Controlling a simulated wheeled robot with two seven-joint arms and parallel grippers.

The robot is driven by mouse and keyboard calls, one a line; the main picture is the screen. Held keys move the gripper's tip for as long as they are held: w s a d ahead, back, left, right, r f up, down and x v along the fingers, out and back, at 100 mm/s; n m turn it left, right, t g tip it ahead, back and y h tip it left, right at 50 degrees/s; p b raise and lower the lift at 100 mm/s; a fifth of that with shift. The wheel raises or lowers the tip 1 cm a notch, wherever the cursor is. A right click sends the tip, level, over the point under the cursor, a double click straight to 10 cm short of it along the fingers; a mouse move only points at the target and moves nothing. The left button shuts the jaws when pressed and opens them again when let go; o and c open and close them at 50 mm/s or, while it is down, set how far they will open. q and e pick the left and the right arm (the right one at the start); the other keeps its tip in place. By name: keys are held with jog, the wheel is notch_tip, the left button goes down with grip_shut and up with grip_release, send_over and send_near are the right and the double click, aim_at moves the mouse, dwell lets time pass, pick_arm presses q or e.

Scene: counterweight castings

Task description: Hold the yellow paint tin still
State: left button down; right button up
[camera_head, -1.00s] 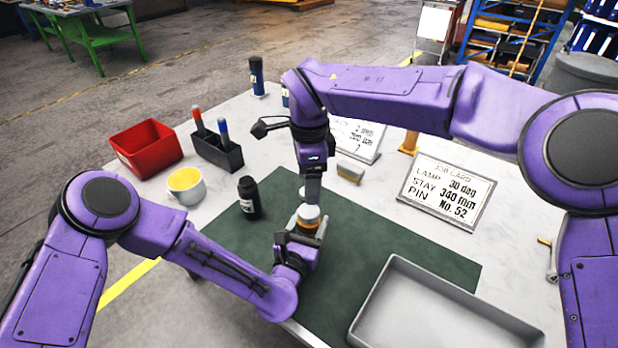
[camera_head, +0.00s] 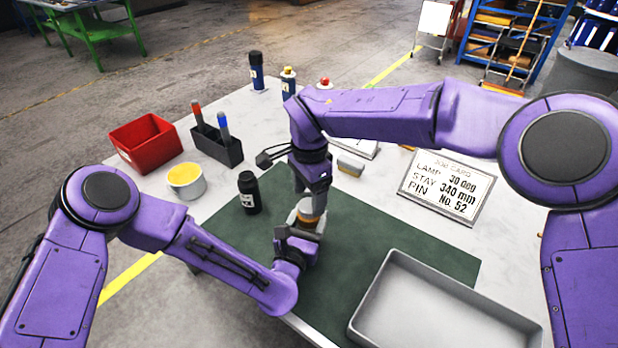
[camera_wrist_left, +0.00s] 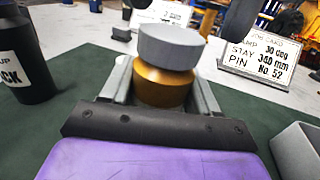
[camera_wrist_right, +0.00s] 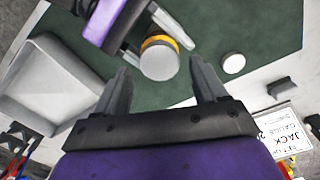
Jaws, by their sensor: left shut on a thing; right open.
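A gold-yellow tin (camera_wrist_left: 162,86) with a thick grey lid (camera_wrist_left: 168,46) stands upright between the fingers of my left gripper (camera_wrist_left: 165,78) in the left wrist view. My left gripper is shut on it, low over the green mat (camera_head: 400,240). In the head view the tin (camera_head: 306,220) is partly hidden by my right gripper (camera_head: 314,203). In the right wrist view my right gripper (camera_wrist_right: 162,72) is open, with the tin's pale round top (camera_wrist_right: 159,62) framed between its fingertips. I cannot tell if they touch it.
A black bottle (camera_head: 249,192) stands left of the tin. A grey tray (camera_head: 440,305) lies at the front right. A white pot with yellow inside (camera_head: 187,182), red bin (camera_head: 146,142) and job card (camera_head: 447,188) stand around.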

jog(key=shift+f, duration=1.2)
